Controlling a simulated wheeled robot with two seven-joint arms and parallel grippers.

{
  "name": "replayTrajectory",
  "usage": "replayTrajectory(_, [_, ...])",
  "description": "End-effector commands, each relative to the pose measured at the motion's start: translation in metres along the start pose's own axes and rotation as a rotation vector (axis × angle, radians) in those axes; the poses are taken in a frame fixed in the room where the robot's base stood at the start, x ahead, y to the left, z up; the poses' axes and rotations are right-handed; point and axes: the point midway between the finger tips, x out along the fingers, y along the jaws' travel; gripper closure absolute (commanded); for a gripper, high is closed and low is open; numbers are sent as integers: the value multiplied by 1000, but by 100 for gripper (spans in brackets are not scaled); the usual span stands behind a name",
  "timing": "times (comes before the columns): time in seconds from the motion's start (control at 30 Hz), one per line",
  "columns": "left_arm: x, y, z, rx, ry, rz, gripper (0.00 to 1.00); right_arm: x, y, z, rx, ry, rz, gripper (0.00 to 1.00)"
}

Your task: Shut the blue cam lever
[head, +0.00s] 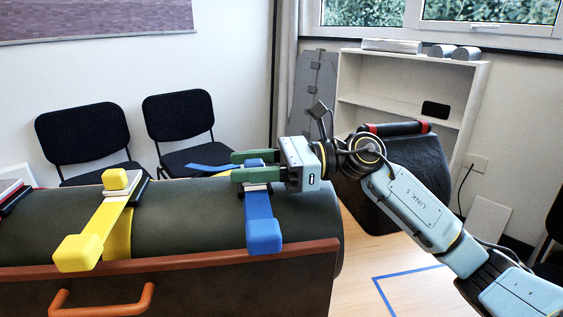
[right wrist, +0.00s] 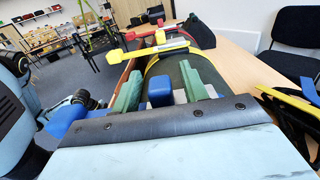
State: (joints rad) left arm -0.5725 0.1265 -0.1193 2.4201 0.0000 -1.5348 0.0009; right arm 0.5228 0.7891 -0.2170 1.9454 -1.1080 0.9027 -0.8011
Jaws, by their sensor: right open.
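The blue cam lever (head: 262,215) sits on the green padded cylinder near its right end. Its arm runs from the buckle on top toward the front, ending in a blue block. A smaller blue block (head: 254,162) is on the buckle's far side. My right gripper (head: 236,167) is over the buckle, pointing left, its green fingers apart. In the right wrist view the small blue block (right wrist: 160,90) shows between the fingers; contact cannot be told. The lever's end block (right wrist: 66,121) shows left of the fingers. My left gripper is not in view.
A yellow cam lever (head: 95,230) on a yellow strap is left of the blue one, with a red one (right wrist: 160,47) beyond. The cylinder (head: 180,205) lies behind a brown panel with an orange handle (head: 100,308). Chairs and a shelf stand behind.

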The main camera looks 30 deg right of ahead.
Motion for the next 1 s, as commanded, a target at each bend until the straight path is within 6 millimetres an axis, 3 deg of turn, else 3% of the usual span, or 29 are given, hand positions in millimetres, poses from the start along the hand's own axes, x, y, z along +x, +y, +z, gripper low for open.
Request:
replayTrajectory(0.3, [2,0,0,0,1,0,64,-70,0,-2,4,5,-3,56])
replayTrajectory(0.5, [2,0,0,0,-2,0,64,-105,0,-1,3,3,0,56])
replayTrajectory(0.7, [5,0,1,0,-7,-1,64,-121,1,-1,1,2,1,56])
replayTrajectory(1.0, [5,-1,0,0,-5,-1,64,-122,1,-1,0,2,2,56])
